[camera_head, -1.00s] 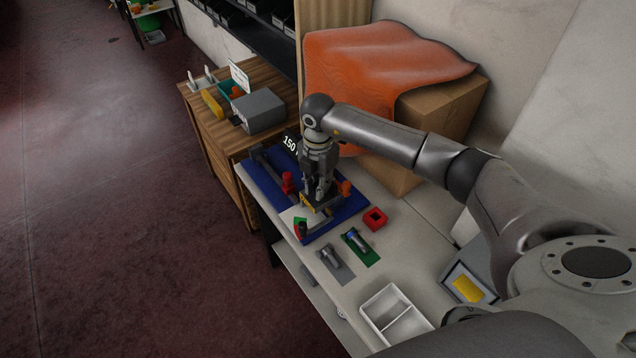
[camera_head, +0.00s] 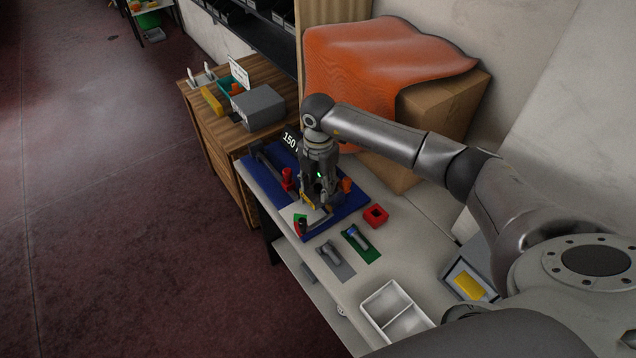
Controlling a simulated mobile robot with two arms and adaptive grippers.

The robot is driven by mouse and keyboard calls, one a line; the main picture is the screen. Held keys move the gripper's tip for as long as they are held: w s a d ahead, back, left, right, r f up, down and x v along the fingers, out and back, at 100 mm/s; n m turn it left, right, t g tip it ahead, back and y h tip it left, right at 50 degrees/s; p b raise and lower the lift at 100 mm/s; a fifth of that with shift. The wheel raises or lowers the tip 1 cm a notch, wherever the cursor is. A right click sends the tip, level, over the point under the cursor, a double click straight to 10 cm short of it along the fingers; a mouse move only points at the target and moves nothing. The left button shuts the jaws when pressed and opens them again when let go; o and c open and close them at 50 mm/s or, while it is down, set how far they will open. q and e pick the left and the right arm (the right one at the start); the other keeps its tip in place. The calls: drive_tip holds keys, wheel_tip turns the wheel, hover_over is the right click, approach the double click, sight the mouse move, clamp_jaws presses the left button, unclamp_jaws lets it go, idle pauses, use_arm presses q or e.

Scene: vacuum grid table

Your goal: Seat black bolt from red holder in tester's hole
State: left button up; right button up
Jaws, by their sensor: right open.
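The tester is a blue base (camera_head: 349,207) on the light table, with a red post (camera_head: 287,179), an orange-red knob (camera_head: 347,185) and a pale plate (camera_head: 296,213) on it. My right gripper (camera_head: 318,207) points down over the middle of the base, with its fingers open. The gripper hides the tester's hole, and I cannot make out a bolt between or below the fingers. The red holder (camera_head: 376,216) is a small square block with a dark centre, right of the base. I cannot tell whether that centre is an empty hole or a black bolt. My left gripper is out of view.
A green mat (camera_head: 368,252) and a grey mat (camera_head: 342,270) each carry a metallic part in front of the base. A white divided tray (camera_head: 397,315) stands nearer. A yellow-topped device (camera_head: 469,287) is at right. A cardboard box (camera_head: 440,110) stands behind my right arm.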

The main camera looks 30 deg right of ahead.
sight(318, 187)
wheel_tip(318, 187, up, 12)
idle(0.5)
idle(0.4)
